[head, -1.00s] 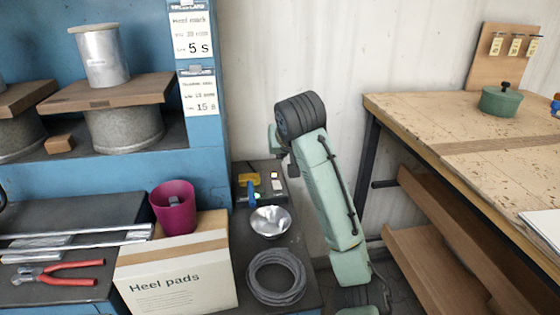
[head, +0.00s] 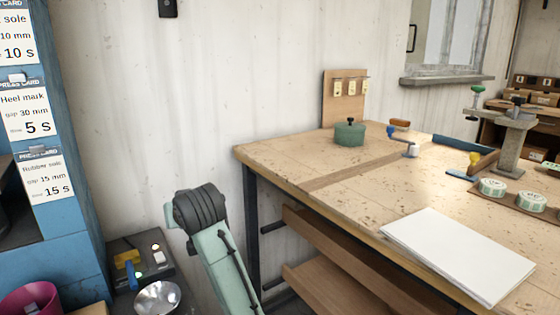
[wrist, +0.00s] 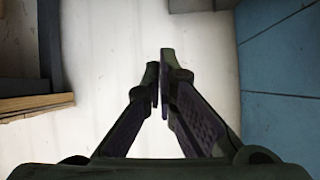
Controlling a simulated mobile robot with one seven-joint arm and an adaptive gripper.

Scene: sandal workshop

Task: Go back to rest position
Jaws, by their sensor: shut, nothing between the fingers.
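My gripper (wrist: 159,85) shows in the wrist view with its two dark fingers together at the tips and nothing between them. Past it are a pale surface, a blue panel (wrist: 282,80) on the right and a wooden edge (wrist: 35,103) on the left. In the head view my green arm stands folded in the gap between the blue shelf unit and the workbench; my gripper cannot be made out there.
The workbench (head: 300,160) carries a green pot (head: 349,133), a white sheet stack (head: 457,255) and several tools. The blue shelf unit (head: 75,220) stands at left. A metal bowl (head: 158,298) sits low between them, beside a dark box with a blue-and-yellow handle (head: 130,268).

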